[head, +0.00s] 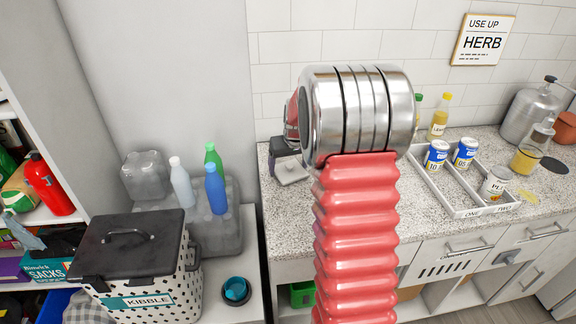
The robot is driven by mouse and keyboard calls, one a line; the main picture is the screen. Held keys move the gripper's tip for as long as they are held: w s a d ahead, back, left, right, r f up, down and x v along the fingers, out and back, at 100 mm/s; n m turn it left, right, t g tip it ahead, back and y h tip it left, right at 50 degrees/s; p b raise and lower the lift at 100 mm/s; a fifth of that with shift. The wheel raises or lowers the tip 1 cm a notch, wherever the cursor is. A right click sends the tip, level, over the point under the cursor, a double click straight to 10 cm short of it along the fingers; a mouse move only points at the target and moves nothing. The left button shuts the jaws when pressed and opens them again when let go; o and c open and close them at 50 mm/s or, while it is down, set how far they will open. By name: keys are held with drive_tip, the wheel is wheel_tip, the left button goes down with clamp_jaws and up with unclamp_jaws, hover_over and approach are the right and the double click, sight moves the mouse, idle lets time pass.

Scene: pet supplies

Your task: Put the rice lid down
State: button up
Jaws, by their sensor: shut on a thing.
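A small pale square lid (291,173), which I take to be the rice lid, shows at the left end of the speckled counter (338,225). My gripper (285,153), dark grey, is directly above the lid and shut on it. My own red and silver arm hides much of the gripper and the area to its right. I cannot tell whether the lid touches the counter or is held just above it.
A white two-slot tray (424,178) with several cans stands right of my arm. Left, below the counter, are a dotted kibble bin (143,285) and more bottles (215,190).

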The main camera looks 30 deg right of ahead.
drive_tip(key=o, duration=1.1)
drive_tip(key=v, duration=1.2)
